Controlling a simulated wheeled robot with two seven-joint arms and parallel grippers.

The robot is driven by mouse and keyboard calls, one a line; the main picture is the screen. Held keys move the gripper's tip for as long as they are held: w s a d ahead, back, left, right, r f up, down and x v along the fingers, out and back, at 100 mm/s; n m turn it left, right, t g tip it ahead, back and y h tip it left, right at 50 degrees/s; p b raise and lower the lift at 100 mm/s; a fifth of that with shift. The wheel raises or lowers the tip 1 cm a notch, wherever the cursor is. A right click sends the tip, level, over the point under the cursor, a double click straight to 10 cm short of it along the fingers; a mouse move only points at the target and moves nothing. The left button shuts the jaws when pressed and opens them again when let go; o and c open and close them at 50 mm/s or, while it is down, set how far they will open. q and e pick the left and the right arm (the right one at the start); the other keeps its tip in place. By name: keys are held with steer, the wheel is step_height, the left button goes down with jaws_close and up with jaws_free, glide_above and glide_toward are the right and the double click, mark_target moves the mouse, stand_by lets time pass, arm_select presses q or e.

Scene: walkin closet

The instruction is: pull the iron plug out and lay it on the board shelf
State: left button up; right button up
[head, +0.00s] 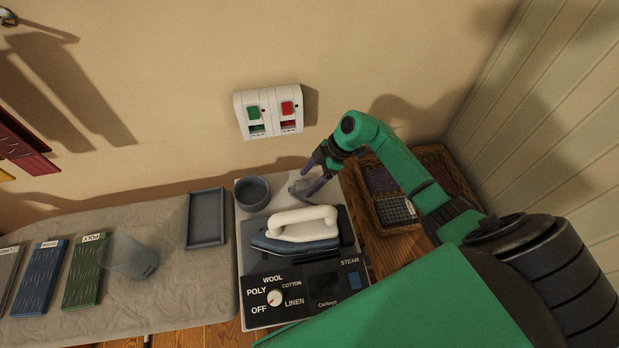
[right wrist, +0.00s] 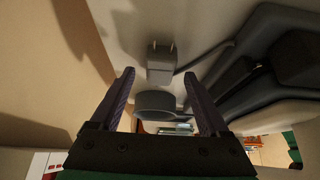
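The iron plug (head: 297,187) is grey and lies on the pale board shelf (head: 247,188), behind the iron and out of the wall sockets. In the right wrist view the plug (right wrist: 160,66) shows two bare prongs and a grey cord running to the right. My right gripper (head: 309,182) is open beside the plug. In the right wrist view its purple fingers (right wrist: 158,92) are spread apart and empty, with the plug beyond the tips. The iron (head: 300,230), with a white handle, rests on its dark panel. My left gripper is not in view.
Two wall sockets (head: 269,110) have a green and a red switch. A grey bowl (head: 252,193) stands left of the plug. A grey tray (head: 206,218) and a clear cup (head: 132,257) are on the ironing board. A basket (head: 396,211) stands on the right.

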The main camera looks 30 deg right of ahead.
steer(key=b+v, duration=0.3)
steer(key=v, duration=1.1)
steer(key=shift+d+r, duration=0.15)
steer(key=shift+r, duration=0.05)
steer(key=shift+s, duration=0.15)
